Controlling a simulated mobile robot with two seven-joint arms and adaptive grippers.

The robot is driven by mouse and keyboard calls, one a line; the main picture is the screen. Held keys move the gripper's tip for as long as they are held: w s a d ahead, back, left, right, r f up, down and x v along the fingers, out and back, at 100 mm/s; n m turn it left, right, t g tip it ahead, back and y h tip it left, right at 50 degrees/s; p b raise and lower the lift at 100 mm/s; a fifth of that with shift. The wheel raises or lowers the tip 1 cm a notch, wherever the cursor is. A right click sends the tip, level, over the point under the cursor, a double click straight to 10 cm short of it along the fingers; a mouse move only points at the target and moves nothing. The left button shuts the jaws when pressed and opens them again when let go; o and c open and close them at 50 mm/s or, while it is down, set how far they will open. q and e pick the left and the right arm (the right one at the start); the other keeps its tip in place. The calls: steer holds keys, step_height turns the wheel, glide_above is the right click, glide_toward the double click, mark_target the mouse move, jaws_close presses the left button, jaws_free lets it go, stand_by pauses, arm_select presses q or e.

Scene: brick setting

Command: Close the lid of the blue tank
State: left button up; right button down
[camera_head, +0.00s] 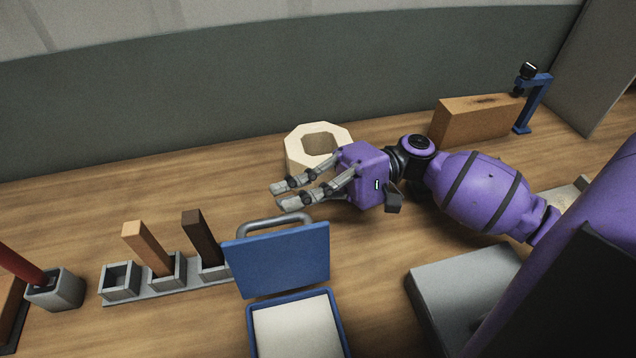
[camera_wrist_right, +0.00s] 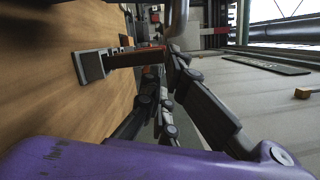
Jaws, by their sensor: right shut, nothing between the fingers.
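The blue tank (camera_head: 249,325) stands at the bottom centre of the head view, with pale contents inside. Its blue lid (camera_head: 280,262) is raised, tilted up at the back of the tank, with a grey handle (camera_head: 272,226) behind its top edge. My right gripper (camera_head: 277,196) is just beyond the lid, its fingers close together and pointing left, with nothing between them. In the right wrist view the fingers (camera_wrist_right: 168,115) are near a grey curved bar (camera_wrist_right: 178,18), which looks like the handle. I cannot tell whether they touch it. My left gripper is not in view.
A cream octagonal ring (camera_head: 300,145) is behind my right gripper. A grey rack (camera_head: 150,291) with brown blocks stands left of the tank. A grey box (camera_head: 460,285) is to its right. A tan block (camera_head: 470,123) with a blue clamp (camera_head: 535,100) is at the back right.

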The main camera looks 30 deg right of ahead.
steer(key=shift+w+a, duration=0.1)
steer(key=shift+a, duration=0.75)
steer(key=shift+r, duration=0.1)
steer(key=shift+s+r+n+p, duration=0.3)
steer(key=shift+r+n+p, duration=0.05)
steer(key=shift+n, duration=0.05)
